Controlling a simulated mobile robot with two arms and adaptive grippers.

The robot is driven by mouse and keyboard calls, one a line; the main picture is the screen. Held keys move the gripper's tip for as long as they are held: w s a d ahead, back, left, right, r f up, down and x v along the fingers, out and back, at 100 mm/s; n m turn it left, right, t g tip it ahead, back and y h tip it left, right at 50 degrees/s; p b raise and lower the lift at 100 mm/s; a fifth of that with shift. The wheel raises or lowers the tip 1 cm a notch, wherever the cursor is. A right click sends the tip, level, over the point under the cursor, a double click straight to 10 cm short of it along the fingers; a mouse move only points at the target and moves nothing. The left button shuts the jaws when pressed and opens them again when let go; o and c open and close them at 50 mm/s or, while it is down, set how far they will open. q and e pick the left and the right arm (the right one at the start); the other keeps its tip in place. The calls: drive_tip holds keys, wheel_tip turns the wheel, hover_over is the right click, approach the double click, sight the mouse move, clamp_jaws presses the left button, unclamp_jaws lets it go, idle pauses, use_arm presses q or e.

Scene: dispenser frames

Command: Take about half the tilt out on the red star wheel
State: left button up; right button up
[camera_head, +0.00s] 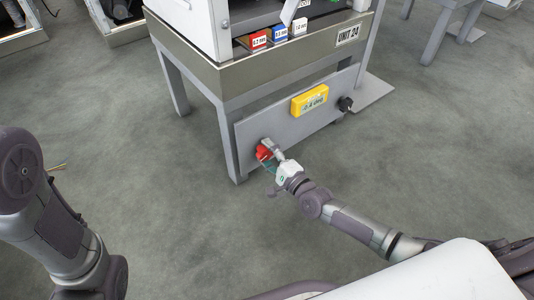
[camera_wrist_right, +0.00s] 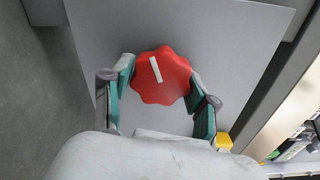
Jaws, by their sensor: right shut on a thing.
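The red star wheel (camera_wrist_right: 168,85) is on a grey panel (camera_wrist_right: 225,35), with a white stripe near its middle that leans in the right wrist view. In the head view the wheel (camera_head: 264,152) shows at the panel's lower left, partly hidden by my right gripper (camera_head: 272,155). My right gripper (camera_wrist_right: 161,90) has one finger on each side of the wheel and is shut on it. A yellow display (camera_head: 310,100) on the same panel shows a reading, perhaps 4.4 deg, too small to be sure. My left arm is at the left, its gripper out of view.
A black knob (camera_head: 345,104) sits right of the yellow display. Above is a metal bench (camera_head: 300,62) labelled UNIT 24, with red, blue and white labelled blocks (camera_head: 278,36). Grey floor around the bench legs is mostly clear.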

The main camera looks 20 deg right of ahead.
idle(0.3)
drive_tip(key=o, duration=1.1)
drive_tip(key=shift+o, duration=0.2)
drive_tip(key=shift+s, duration=0.15)
drive_tip(key=v, duration=1.1)
drive_tip(key=shift+s+d, duration=0.15)
drive_tip(key=shift+s, duration=0.25)
